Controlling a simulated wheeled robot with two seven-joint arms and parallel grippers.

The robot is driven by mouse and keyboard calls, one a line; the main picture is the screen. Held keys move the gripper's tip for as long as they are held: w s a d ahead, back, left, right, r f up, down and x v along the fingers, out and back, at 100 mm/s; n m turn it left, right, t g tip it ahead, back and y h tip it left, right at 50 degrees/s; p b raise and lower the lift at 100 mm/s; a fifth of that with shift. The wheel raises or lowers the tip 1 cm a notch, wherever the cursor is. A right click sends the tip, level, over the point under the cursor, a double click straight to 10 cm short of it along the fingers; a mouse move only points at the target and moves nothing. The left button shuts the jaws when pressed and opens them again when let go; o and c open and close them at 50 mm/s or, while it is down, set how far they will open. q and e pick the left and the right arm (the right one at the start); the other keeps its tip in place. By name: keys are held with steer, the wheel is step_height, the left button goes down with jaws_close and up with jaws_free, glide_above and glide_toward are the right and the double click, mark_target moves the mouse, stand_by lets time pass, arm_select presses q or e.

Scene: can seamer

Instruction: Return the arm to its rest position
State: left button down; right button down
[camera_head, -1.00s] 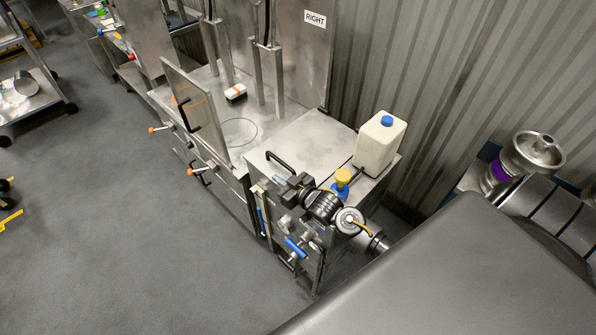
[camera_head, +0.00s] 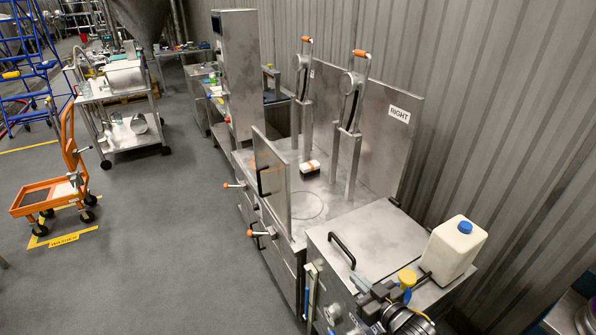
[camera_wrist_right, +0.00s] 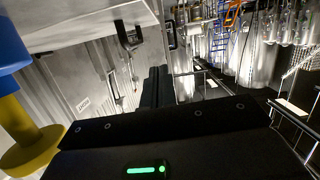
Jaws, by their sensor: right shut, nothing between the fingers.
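My right gripper (camera_head: 364,285) is at the bottom right of the head view, over the front edge of the steel cabinet, beside the yellow and blue valve knob (camera_head: 407,278). Its dark fingers (camera_wrist_right: 157,88) are together in the right wrist view, with nothing between them. The rest of my right arm runs off the bottom of the head view. In the right wrist view the yellow and blue knob (camera_wrist_right: 22,120) is close at the left. My left gripper is not in view.
A white jug (camera_head: 453,250) with a blue cap stands on the cabinet (camera_head: 370,235), behind the knob. The lid's black handle (camera_head: 341,250) is left of the gripper. The seamer's steel door (camera_head: 271,185) stands up further back. The floor at left is open, with an orange cart (camera_head: 60,180).

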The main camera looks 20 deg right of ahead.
steer(key=s+a+f+g+h, duration=0.25)
steer(key=s+g, duration=0.35)
steer(key=s, duration=0.5)
steer(key=s+a+f+g+h, duration=0.1)
steer(key=s+f+g, duration=0.3)
steer(key=s, duration=0.6)
step_height(320, 180, down, 27)
steer(key=s+g+b, duration=0.2)
steer(key=g, duration=0.1)
steer(key=s+d+f+g+b, duration=0.1)
steer(key=s+d+f+b, duration=0.1)
steer(key=s+f, duration=1.4)
steer(key=shift+s+d+f, duration=0.35)
steer(key=shift+d+f, duration=0.05)
steer(key=shift+f, duration=0.4)
